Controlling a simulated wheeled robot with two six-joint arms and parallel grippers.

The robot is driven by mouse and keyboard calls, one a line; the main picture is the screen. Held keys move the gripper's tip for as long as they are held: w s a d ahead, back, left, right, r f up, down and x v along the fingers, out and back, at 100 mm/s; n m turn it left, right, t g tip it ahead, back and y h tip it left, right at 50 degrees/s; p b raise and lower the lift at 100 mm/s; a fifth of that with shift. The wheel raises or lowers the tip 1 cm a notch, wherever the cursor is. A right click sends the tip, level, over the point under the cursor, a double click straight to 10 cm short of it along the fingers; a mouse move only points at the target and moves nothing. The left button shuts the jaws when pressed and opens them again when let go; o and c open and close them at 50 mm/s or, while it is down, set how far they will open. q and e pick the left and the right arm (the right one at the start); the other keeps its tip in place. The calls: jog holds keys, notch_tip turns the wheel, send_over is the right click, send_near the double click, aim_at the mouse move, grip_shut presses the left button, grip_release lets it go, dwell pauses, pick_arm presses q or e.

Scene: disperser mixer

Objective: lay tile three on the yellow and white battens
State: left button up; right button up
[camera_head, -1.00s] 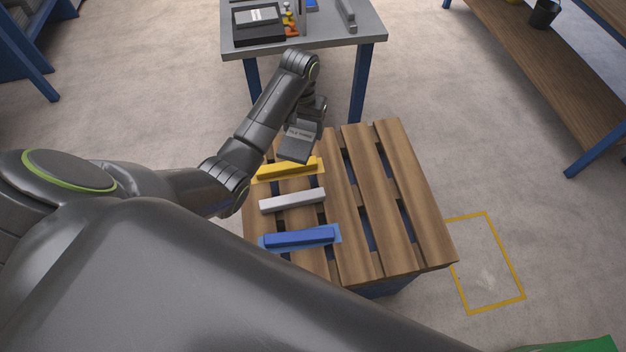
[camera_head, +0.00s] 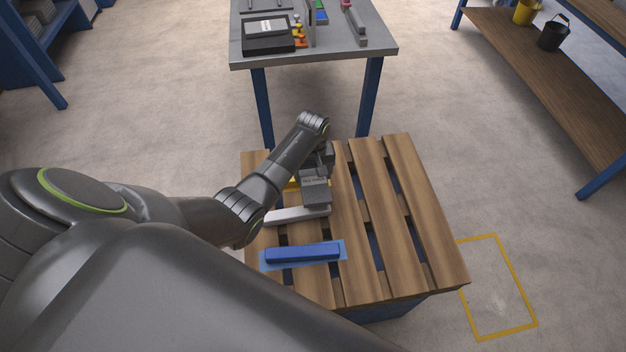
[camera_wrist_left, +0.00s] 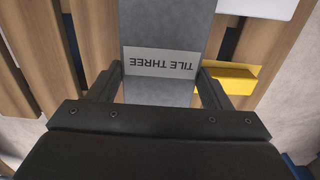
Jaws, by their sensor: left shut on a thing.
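My left gripper (camera_head: 322,160) is shut on tile three (camera_head: 315,190), a grey slab with a pale label. In the left wrist view tile three (camera_wrist_left: 165,30) sits between the two fingers, its label reading TILE THREE upside down. The yellow batten (camera_head: 293,184) is mostly hidden under the tile and arm; it also shows in the left wrist view (camera_wrist_left: 236,78). The white batten (camera_head: 290,216) lies nearer me, its right end by the tile's near edge. I cannot tell whether the tile touches the battens. My right gripper is not in view.
A blue batten (camera_head: 302,252) lies on a blue patch at the near side of the wooden pallet (camera_head: 408,215). The pallet's right slats are clear. A grey table (camera_head: 345,50) with a dark device stands behind, and a wooden shelf (camera_head: 545,85) stands at the right.

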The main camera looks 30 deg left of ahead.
aim_at(313, 176)
pick_arm(q)
jog(key=shift+f, duration=1.45)
jog(key=shift+f, duration=0.1)
jog(key=shift+f+b, duration=0.15)
jog(key=shift+b, duration=0.15)
jog(key=o, duration=1.5)
jog(key=shift+c, duration=0.2)
jog(key=shift+r, duration=0.6)
notch_tip(313, 176, up, 11)
jog(key=p, duration=0.2)
jog(key=shift+r, duration=0.15)
